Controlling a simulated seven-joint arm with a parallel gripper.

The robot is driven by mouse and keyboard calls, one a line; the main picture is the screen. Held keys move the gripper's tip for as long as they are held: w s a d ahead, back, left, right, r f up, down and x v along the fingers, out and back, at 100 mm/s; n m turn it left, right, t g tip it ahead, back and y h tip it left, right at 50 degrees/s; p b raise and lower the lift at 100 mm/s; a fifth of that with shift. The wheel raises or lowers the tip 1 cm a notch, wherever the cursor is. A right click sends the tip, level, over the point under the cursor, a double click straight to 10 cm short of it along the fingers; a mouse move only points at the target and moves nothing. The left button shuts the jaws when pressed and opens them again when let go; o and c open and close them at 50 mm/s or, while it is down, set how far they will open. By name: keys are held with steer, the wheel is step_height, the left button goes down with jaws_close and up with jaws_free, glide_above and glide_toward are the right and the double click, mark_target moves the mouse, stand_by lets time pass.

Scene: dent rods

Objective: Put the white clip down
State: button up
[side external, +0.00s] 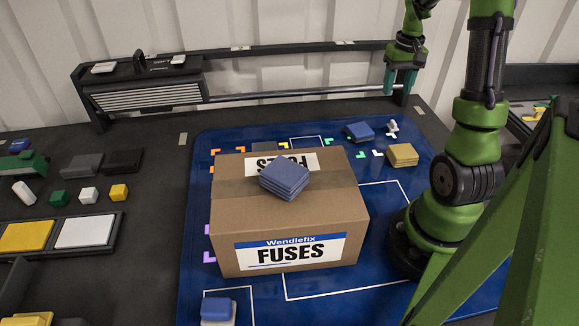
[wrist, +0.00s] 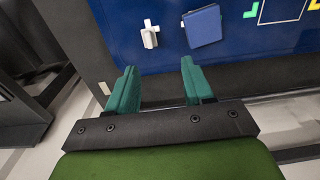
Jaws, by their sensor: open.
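The white clip (side external: 392,127) lies on the blue mat (side external: 404,190) near its far right corner, beside a blue block (side external: 360,132). In the wrist view the white clip (wrist: 150,34) is on the mat beyond my fingertips, left of the blue block (wrist: 203,26). My gripper (side external: 402,82) is open and empty, with its teal fingers pointing down above the far edge of the mat, apart from the clip. The fingers also show in the wrist view (wrist: 158,72), with a clear gap between them.
A large cardboard box (side external: 286,245) stands mid-mat with stacked blue pieces (side external: 284,180) on top. A tan block (side external: 402,154) lies near the clip. A dark rail (side external: 290,93) runs behind the mat. Several blocks and trays fill the left side.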

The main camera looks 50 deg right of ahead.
steer(key=w+a+r+n+t, duration=0.1)
steer(key=w+a+r, duration=0.15)
steer(key=a, duration=0.25)
steer(key=w+a+r+t, duration=0.1)
steer(key=w+a+r, duration=0.1)
steer(key=a+r, duration=0.15)
steer(key=s+a+r+n+t+y, duration=0.1)
steer(key=s+a+r+n+t, duration=0.1)
steer(key=a, duration=1.1)
steer(key=s+a+r+n+t+y, duration=0.1)
steer(key=s+a+r+t, duration=0.1)
steer(key=a, duration=1.1)
steer(key=shift+a+r+n+t, duration=0.35)
steer(key=shift+r+n+t, duration=0.05)
steer(key=shift+r, duration=0.05)
